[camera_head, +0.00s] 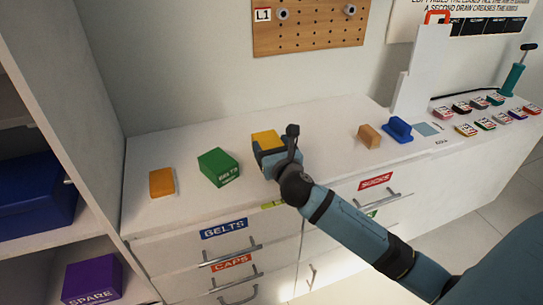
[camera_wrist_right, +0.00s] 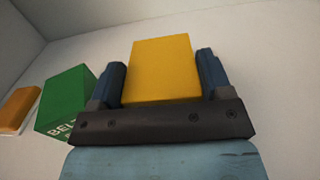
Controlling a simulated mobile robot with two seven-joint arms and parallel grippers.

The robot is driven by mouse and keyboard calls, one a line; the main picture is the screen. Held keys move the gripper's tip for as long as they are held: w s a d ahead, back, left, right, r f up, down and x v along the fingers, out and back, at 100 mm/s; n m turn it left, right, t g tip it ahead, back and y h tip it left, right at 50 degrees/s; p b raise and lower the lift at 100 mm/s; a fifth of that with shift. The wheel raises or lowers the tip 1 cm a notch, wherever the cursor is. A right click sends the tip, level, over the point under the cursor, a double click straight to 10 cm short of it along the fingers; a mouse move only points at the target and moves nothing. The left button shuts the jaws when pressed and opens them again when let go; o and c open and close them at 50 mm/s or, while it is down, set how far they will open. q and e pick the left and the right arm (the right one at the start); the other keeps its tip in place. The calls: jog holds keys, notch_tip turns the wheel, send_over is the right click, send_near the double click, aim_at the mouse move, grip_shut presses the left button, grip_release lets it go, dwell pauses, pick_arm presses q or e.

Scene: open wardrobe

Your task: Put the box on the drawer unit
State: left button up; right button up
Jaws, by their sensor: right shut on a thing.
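My right gripper (camera_head: 268,158) is shut on a yellow box (camera_head: 265,138), low over the white top of the drawer unit (camera_head: 172,215). In the right wrist view the yellow box (camera_wrist_right: 161,70) sits between the two blue fingers of my right gripper (camera_wrist_right: 161,85). I cannot tell whether its underside touches the top. A green box (camera_head: 218,167) with white lettering stands on the unit to the left; it also shows in the right wrist view (camera_wrist_right: 68,98). My left gripper is not in view.
An orange block (camera_head: 162,182) lies left of the green box. A tan block (camera_head: 369,136) and a blue item (camera_head: 398,129) stand to the right. A blue box (camera_head: 38,195) and a purple box (camera_head: 92,280) sit on shelves at left. A pegboard (camera_head: 308,27) hangs behind.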

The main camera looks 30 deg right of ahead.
notch_tip(320, 180, down, 2)
jog(key=shift+f, duration=0.25)
jog(key=o, duration=1)
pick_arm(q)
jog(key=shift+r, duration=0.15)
